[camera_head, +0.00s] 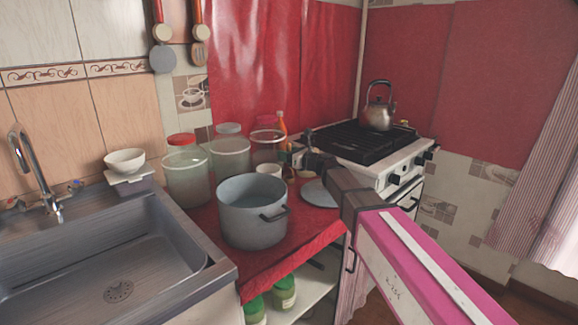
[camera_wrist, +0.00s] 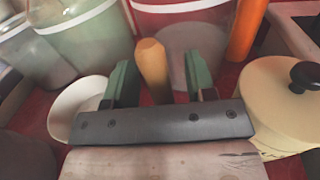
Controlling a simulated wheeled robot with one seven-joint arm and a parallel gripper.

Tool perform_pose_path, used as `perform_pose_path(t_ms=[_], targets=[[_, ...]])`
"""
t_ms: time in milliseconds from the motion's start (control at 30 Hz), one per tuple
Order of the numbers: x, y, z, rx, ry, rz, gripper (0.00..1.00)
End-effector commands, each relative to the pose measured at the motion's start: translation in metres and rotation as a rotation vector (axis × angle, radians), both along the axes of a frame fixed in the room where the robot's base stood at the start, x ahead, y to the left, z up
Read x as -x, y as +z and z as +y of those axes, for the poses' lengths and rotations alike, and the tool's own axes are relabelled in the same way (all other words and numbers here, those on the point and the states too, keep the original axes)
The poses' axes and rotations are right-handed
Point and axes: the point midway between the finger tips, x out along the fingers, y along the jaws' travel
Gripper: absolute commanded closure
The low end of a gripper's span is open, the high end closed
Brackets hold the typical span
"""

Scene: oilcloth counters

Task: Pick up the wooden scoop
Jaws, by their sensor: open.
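The wooden scoop shows in the wrist view as a rounded, light-brown wooden handle (camera_wrist: 152,62) standing between the two green fingers of my gripper (camera_wrist: 158,76). The fingers are open, with a visible gap on each side of the handle. The lower part of the scoop is hidden behind the dark gripper body. In the head view my gripper (camera_head: 299,159) is over the red-covered counter, behind and right of the large grey pot. I cannot make out the scoop clearly in that view.
A white bowl (camera_wrist: 78,106) is left of the fingers, and a cream lidded pot (camera_wrist: 272,92) is close on the right. Jars (camera_head: 186,178) and an orange bottle (camera_head: 281,124) stand nearby. The grey pot (camera_head: 252,222) stands in front; the stove (camera_head: 366,150) is right.

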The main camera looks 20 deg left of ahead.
Motion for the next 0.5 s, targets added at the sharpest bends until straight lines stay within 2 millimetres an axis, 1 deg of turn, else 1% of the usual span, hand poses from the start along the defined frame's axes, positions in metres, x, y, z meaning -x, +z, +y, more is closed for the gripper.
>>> perform_pose_path(t_ms=[33,100,300,333,367,400,467,500], targets=[[-0.0037,0.0000,0.0073,0.000,0.001,0.000,0.49],[-0.0043,0.0001,0.0110,0.000,0.000,0.000,0.49],[-0.0035,0.0001,0.0106,0.000,-0.001,0.000,0.49],[-0.0035,0.0001,0.0106,0.000,-0.001,0.000,0.56],[-0.0035,0.0001,0.0106,0.000,0.000,0.000,0.66],[-0.0036,0.0001,0.0105,0.000,0.000,0.000,0.79],[-0.0036,0.0001,0.0105,0.000,0.000,0.000,0.98],[-0.0035,0.0001,0.0104,0.000,0.000,0.000,1.00]])
